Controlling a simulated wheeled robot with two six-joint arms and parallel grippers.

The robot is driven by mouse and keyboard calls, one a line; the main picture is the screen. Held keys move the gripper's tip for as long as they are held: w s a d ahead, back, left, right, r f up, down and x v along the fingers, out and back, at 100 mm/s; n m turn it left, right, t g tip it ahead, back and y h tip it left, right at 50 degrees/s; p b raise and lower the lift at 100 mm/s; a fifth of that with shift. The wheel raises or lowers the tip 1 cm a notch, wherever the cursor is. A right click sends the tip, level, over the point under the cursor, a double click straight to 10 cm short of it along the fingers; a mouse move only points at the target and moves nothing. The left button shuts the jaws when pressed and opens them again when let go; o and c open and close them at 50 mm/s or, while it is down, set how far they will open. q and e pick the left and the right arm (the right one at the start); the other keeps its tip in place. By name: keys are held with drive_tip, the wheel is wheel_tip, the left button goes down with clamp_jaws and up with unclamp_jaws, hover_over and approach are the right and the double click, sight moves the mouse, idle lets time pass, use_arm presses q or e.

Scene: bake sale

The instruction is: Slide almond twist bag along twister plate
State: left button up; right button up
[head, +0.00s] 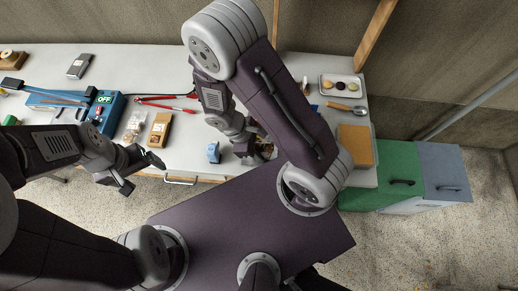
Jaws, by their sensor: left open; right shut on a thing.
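My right gripper (250,146) is low over the front edge of the white table, shut on a small bag with brown contents (265,151), which seems to be the almond twist bag. My own forearm and gripper hide much of it. My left gripper (141,173) is open and empty, just in front of the table's front edge at left. I cannot tell for sure which thing is the twister plate. A small blue block-like object (213,152) stands left of my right gripper, apart from it.
A blue machine with an OFF sign (112,104), a clear bag (135,123), a tan-brown box (160,129) and red-handled tongs (165,103) lie at left. At right are a tray (325,87), a scoop (347,107) and an orange-brown board (355,146). Green drawers (385,170) adjoin the table.

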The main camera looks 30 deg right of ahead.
drive_tip(key=shift+f, duration=0.1)
idle(0.5)
drive_tip(key=o, duration=1)
drive_tip(key=p+v, duration=0.2)
drive_tip(key=v, duration=0.7)
